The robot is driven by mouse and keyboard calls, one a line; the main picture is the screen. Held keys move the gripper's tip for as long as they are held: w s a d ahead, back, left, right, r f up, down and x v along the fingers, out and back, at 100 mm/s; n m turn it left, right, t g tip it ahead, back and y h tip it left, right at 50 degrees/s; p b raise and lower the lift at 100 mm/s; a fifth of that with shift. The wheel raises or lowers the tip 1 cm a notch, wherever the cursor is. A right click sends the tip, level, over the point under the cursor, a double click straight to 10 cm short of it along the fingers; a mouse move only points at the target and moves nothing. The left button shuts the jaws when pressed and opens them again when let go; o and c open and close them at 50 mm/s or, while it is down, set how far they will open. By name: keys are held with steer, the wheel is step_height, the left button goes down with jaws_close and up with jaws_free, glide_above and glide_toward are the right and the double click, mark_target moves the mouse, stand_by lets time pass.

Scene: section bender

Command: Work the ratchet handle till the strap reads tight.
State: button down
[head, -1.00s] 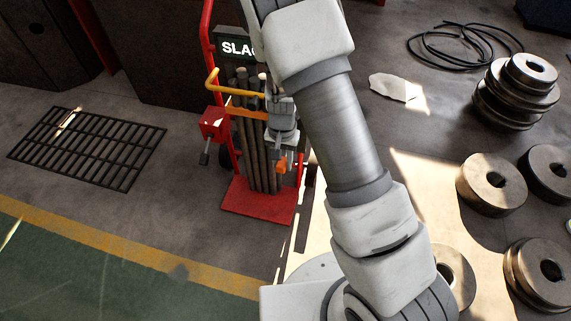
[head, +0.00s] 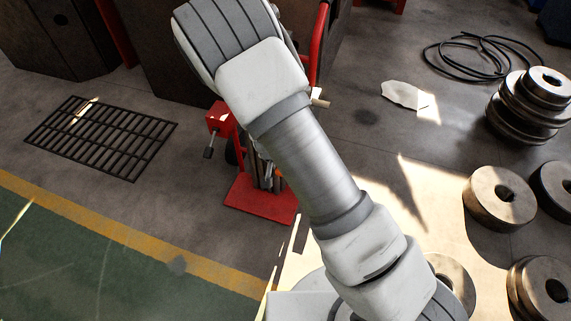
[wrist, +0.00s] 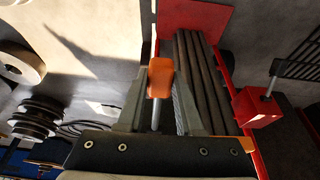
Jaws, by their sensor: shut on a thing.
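In the wrist view the orange ratchet handle (wrist: 160,78) stands between the two fingers of my gripper (wrist: 160,88), which is shut on it. A thin metal rod runs down from the orange grip. A small orange piece, seemingly strap (wrist: 243,144), shows at the right of the gripper. Dark bars (wrist: 195,75) stand in the red cart beside the right finger. In the head view my arm hides the gripper, the strap, most of the bars and the sign. The strap's reading cannot be seen.
A red box with a lever (head: 219,118) sits at the cart's left side. A floor grate (head: 100,138) lies to the left. Several steel rollers (head: 500,198) and a coiled black cable (head: 455,68) lie to the right. The floor in front of the cart is clear.

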steer(key=shift+w+f+t+b, duration=0.1)
steer(key=shift+f+t+b, duration=0.25)
steer(key=shift+f+t, duration=0.4)
steer(key=shift+w+d+f+t+h+b, duration=0.1)
steer(key=shift+w+f+t+h+b, duration=0.15)
steer(key=shift+f+t, duration=0.25)
steer(key=shift+w+d+f+t+h+b, duration=0.1)
steer(key=shift+w+f+t+h+b, duration=0.05)
steer(key=shift+f+t+h+b, duration=0.25)
steer(key=shift+f, duration=0.1)
steer(key=c, duration=0.6)
jaws_free()
steer(key=shift+o, duration=0.2)
steer(key=p+v, duration=0.8)
steer(key=v, duration=0.9)
steer(key=shift+s, duration=0.25)
